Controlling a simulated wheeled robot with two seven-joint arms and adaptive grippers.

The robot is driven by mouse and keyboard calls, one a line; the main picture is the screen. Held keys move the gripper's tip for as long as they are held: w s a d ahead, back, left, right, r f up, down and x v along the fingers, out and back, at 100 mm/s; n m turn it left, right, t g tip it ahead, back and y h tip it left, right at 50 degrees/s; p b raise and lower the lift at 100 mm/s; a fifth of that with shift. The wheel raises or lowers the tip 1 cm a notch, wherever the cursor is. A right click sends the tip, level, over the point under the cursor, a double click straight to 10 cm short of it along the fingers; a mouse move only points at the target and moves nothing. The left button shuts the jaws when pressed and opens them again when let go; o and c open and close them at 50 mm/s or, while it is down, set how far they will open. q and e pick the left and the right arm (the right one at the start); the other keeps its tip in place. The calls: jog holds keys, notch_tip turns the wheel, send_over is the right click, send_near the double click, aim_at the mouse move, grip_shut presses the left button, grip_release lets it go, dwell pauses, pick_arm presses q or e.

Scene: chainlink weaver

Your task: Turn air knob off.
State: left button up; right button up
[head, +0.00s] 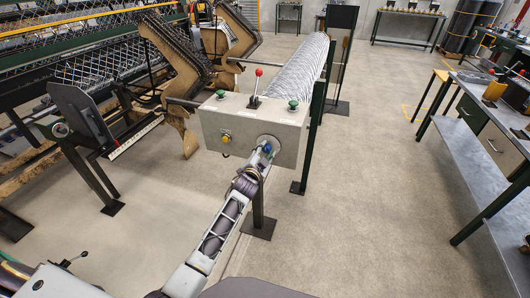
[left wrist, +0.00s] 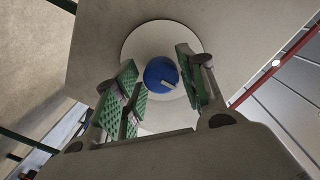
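The air knob (left wrist: 157,72) is a round blue knob with a short white mark, on a pale round plate (left wrist: 134,45) in the left wrist view. The plate sits on the front of a grey control box (head: 224,121). In the head view, the knob (head: 268,147) is small and partly hidden by my left gripper (head: 264,154). My left gripper's green-padded fingers (left wrist: 156,88) are open, one side left and one side right of the knob. Gaps show between knob and pads; depth is hard to judge. My right gripper is not in view.
The box also carries a red-topped lever (head: 257,82), green buttons (head: 293,104) and a yellow button (head: 226,139). A roll of chainlink (head: 300,70) lies behind it. The weaving machine (head: 95,65) stands at left, a workbench (head: 480,165) at right. Floor between is clear.

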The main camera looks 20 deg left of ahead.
pick_arm(q)
jog(key=shift+o, duration=0.9)
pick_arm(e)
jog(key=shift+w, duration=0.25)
pick_arm(q)
jog(key=shift+s+a, duration=0.1)
jog(key=shift+s, duration=0.85)
jog(key=s, duration=1)
jog(key=shift+a+r, duration=0.15)
jog(key=shift+r, duration=0.25)
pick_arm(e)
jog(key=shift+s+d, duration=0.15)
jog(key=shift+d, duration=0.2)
